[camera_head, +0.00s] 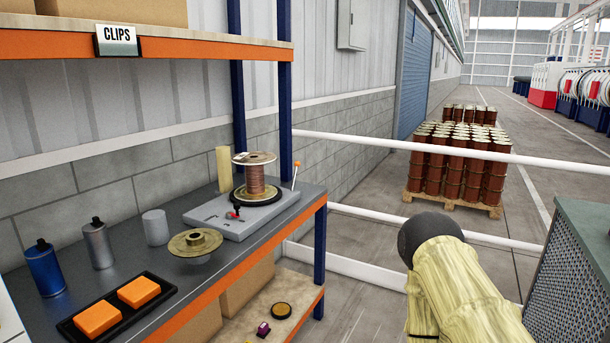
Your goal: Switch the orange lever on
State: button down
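The orange lever (296,166) is a thin pale rod with an orange tip. It stands nearly upright at the right rear corner of a grey base plate (266,219) on the workbench. I cannot tell from its angle whether it is on or off. A spool of copper-coloured wire (256,182) stands on a dark disc on the same plate, left of the lever. A small red knob or lever (235,211) is at the plate's front. My gripper's fingers do not show; nothing in view touches the orange lever.
The grey bench (222,258) holds a flanged disc (195,242), a white cylinder (155,228), two spray cans and orange blocks in a black tray (69,330). White rails (400,144) run right of the bench. Barrels (455,165) stand behind them. A perforated cabinet (575,265) is at right.

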aim_at(297, 164)
jog(key=k, duration=0.7)
jog(key=u, duration=0.7)
jog(key=i, duration=1.8)
jog(key=z, duration=0.6)
